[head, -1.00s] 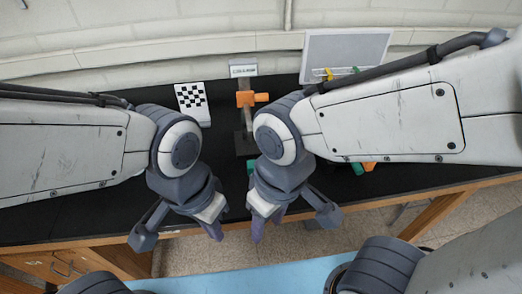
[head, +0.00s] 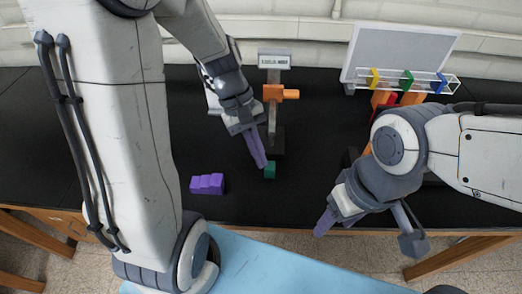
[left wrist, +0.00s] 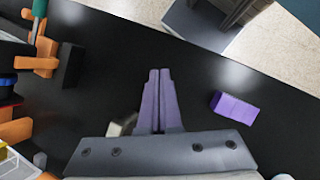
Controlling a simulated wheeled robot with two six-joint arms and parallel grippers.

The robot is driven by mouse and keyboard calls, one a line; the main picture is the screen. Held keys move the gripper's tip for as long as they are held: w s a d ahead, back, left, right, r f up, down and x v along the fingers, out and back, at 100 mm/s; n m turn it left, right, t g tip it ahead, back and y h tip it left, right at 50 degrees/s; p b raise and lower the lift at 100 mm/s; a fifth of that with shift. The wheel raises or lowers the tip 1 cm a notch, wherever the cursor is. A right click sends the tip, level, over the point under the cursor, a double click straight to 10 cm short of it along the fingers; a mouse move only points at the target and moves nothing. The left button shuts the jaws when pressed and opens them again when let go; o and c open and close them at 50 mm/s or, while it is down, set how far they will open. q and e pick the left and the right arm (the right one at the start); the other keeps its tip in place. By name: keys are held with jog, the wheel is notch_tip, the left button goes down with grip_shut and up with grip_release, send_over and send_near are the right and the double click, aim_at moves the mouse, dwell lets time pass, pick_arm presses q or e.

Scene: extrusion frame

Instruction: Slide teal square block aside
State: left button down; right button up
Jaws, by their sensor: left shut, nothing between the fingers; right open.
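The teal square block (head: 270,170) sits on the black bench top in the head view, near the foot of the upright fixture. My left gripper (head: 262,166) is shut and empty, with its purple fingertips right beside the block's left side. I cannot tell if they touch. In the left wrist view the shut fingers (left wrist: 159,72) point over the bare bench, and I cannot make out the teal block there. My right gripper (head: 324,224) is open and empty near the bench's front edge, well to the right of the block.
A purple stepped block (head: 207,184) lies to the left; it also shows in the left wrist view (left wrist: 234,107). An upright fixture with an orange clamp (head: 281,93) stands behind the teal block. A clear rack (head: 420,83) with coloured tools stands at back right. Front-centre bench is clear.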

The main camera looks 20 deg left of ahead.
pick_arm(q)
jog(key=w+a+f+n+t+h, duration=0.1)
jog(key=w+a+f+n+h, duration=0.2)
jog(key=a+n, duration=0.4)
jog(key=n+t+h+b, duration=0.1)
jog(key=n+t, duration=0.2)
jog(key=n, duration=0.2)
send_near(255, 170)
jog(key=p+x, duration=0.1)
jog(key=x, duration=0.3)
jog(key=shift+s+d+f, duration=0.1)
jog(key=shift+d+f, duration=0.15)
jog(key=shift+f, duration=0.1)
jog(key=shift+w+d+r+p, duration=0.1)
jog(key=shift+d+p, duration=0.15)
jog(key=shift+d, duration=0.35)
jog(key=shift+w+d+r+p, duration=0.15)
jog(key=shift+d+p, duration=0.1)
jog(key=shift+d, duration=0.4)
jog(key=shift+w+d+f, duration=0.15)
jog(key=shift+d, duration=0.4)
